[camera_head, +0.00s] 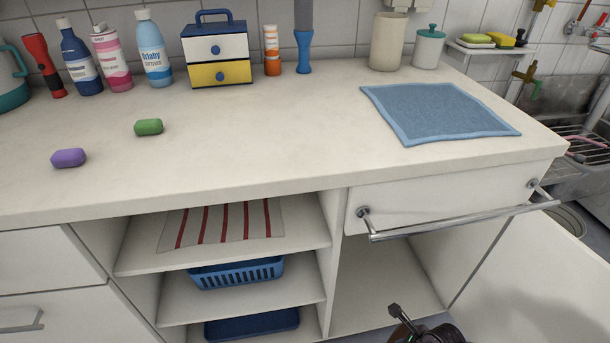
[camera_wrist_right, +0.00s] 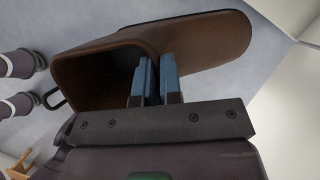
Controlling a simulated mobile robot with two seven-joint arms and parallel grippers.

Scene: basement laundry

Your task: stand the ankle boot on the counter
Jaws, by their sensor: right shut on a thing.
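The brown ankle boot (camera_wrist_right: 205,40) is in the right wrist view, with its dark opening to the left and its rounded end to the right. My right gripper (camera_wrist_right: 156,78) is shut on it, with the blue fingers at the wall near the opening. The boot is off the counter (camera_head: 240,140), whose pale top fills the middle of the head view. In the head view, only a dark, partly cut-off shape shows at the bottom edge, and I cannot tell the boot in it. My left gripper is in neither view.
A blue cloth (camera_head: 435,112) lies on the counter's right. Green soap (camera_head: 148,127) and purple soap (camera_head: 69,158) lie at left. Bottles and a small drawer box (camera_head: 217,52) line the back. A metal rail (camera_head: 460,222) juts from the front. The counter's middle is clear.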

